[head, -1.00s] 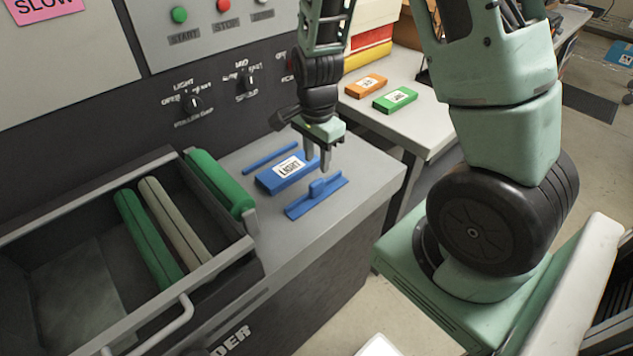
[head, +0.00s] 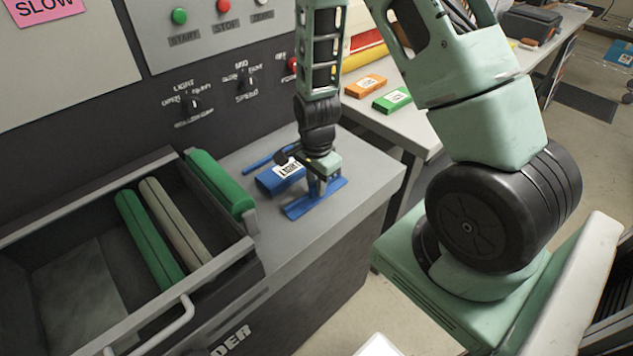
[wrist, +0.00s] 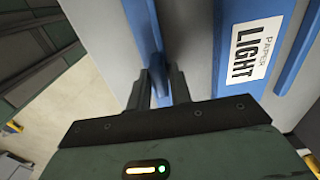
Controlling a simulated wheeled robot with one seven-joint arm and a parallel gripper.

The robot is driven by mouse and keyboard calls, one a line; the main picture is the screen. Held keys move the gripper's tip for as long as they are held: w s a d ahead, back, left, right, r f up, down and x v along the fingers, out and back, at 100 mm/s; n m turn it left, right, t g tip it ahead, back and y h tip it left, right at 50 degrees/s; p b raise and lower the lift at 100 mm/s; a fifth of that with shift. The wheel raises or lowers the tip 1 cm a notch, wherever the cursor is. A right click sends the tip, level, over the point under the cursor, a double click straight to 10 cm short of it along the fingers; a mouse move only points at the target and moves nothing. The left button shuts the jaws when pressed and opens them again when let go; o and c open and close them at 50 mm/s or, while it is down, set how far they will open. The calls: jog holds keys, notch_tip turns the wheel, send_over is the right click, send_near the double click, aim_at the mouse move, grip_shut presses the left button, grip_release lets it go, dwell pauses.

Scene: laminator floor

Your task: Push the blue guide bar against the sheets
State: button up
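The blue guide bar (head: 327,189) lies on the grey machine top, with a raised tab in its middle. The blue sheet pack labelled LIGHT (head: 270,184) lies just behind it, with a visible gap between them. In the wrist view the bar (wrist: 140,14) is left of the pack (wrist: 226,72). My gripper (head: 317,193) points down over the bar's middle, hiding most of the tab in the head view. In the wrist view, my fingers (wrist: 161,92) stand apart on either side of the tab, with a gap seeming to remain at the right finger.
A thin blue bar (head: 262,160) lies behind the pack. A green roller (head: 220,183) and the open roller tray (head: 222,262) are to the left. An orange pack (head: 366,86) and a green pack (head: 393,99) lie on the table behind. The machine top's front right is clear.

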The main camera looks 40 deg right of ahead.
grip_shut()
jog(key=w, duration=0.5)
jog(key=shift+a+p, duration=0.1)
jog(key=shift+p, duration=0.2)
jog(key=o, duration=0.5)
grip_release()
notch_tip(320, 180, up, 18)
jog(key=b, duration=0.1)
jog(key=shift+f+b, duration=0.25)
jog(key=shift+b, duration=0.05)
